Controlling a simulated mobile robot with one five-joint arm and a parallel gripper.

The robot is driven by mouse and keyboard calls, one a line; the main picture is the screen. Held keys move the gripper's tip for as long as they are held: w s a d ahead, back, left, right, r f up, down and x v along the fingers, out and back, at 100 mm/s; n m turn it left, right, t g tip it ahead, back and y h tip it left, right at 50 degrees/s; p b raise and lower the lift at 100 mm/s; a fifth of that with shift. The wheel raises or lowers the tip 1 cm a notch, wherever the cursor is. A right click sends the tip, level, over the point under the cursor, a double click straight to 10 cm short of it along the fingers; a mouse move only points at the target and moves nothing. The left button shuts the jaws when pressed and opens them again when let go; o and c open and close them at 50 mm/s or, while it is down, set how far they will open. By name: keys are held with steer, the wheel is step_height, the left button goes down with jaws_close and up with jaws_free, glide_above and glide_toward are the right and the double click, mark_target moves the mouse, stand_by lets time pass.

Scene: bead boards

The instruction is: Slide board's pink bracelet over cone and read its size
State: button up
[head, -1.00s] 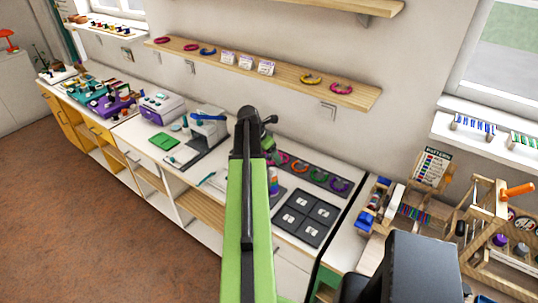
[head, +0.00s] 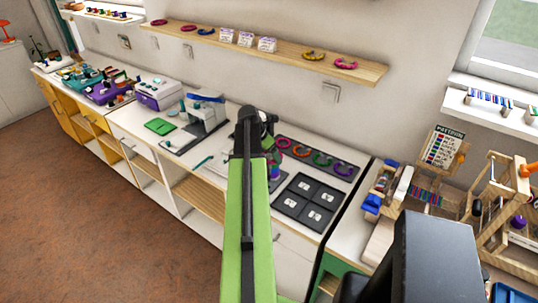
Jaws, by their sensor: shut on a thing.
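The pink bracelet (head: 283,142) looks to lie at the left end of a dark board (head: 352,171), beside an orange, a green and a purple one. The cone (head: 276,167), banded in several colours, stands on the counter left of the board, partly covered by my green arm. My arm reaches over the counter and its black joint shows near the wall. My gripper's fingers are hidden behind the arm, so I cannot see what they hold. The reading on the cone is too small to make out.
A dark tray with square compartments (head: 310,202) lies in front of the bracelets. A sewing machine (head: 205,112) and a green pad (head: 159,126) are at left. A wall shelf (head: 215,48) holds more bracelets and white cards. Wooden frames (head: 500,205) crowd the right.

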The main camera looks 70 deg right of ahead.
steer(key=shift+f, duration=0.1)
stand_by(0.3)
steer(key=o, duration=1.4)
step_height(320, 180, up, 10)
steer(key=p, duration=1)
